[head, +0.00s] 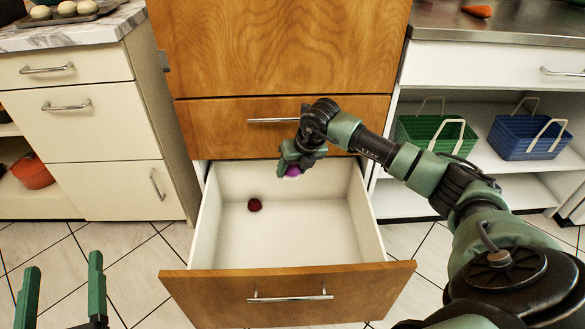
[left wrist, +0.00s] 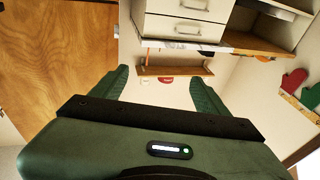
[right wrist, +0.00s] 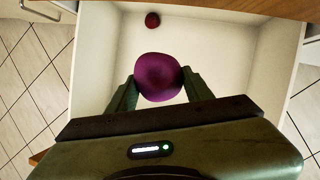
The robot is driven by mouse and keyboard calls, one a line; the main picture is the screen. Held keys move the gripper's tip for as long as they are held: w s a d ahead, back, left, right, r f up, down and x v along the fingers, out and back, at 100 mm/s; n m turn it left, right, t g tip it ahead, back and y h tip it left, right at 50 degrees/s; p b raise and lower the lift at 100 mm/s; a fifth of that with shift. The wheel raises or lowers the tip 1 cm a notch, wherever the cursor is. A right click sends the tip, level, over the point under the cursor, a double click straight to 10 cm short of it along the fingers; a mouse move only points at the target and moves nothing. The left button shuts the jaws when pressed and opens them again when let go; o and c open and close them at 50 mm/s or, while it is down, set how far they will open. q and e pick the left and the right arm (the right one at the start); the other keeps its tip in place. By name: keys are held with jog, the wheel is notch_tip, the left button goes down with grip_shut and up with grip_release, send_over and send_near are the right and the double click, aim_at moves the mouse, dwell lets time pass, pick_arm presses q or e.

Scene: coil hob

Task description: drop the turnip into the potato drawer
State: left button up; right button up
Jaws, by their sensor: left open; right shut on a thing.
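The turnip (right wrist: 158,77) is purple and round. My right gripper (right wrist: 158,86) is shut on it, and in the head view the turnip (head: 292,171) shows just below the fingers, partly hidden by them. My right gripper (head: 303,163) holds it above the back part of the open drawer (head: 325,248), with drawer floor in view around it. A small dark red round item (head: 255,205) lies on the drawer floor at the left. My left gripper (head: 62,285) is open and empty at the lower left, apart from the drawer.
The drawer's wooden front with a bar handle (head: 290,293) faces me. A closed wooden drawer (head: 222,125) sits above it. White cabinets (head: 95,130) stand at the left. A green basket (head: 430,137) and a blue basket (head: 525,135) sit on shelves at the right.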

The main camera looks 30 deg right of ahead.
pick_arm(q)
jog(key=shift+r, duration=0.2)
pick_arm(e)
jog(key=o, duration=1.5)
jog(key=shift+r, duration=0.15)
pick_arm(q)
notch_tip(320, 180, down, 10)
jog(key=s+a+g+y+p, duration=0.1)
jog(key=g+p, duration=0.1)
jog(key=g, duration=0.3)
jog(key=shift+s+a+r+g+y, duration=0.2)
jog(key=shift+a+g+y, duration=0.1)
jog(key=shift+a+y, duration=0.1)
pick_arm(e)
jog(key=v, duration=0.7)
jog(key=shift+s+r, duration=0.15)
jog(key=shift+r, duration=0.05)
pick_arm(q)
jog(key=shift+f, duration=0.1)
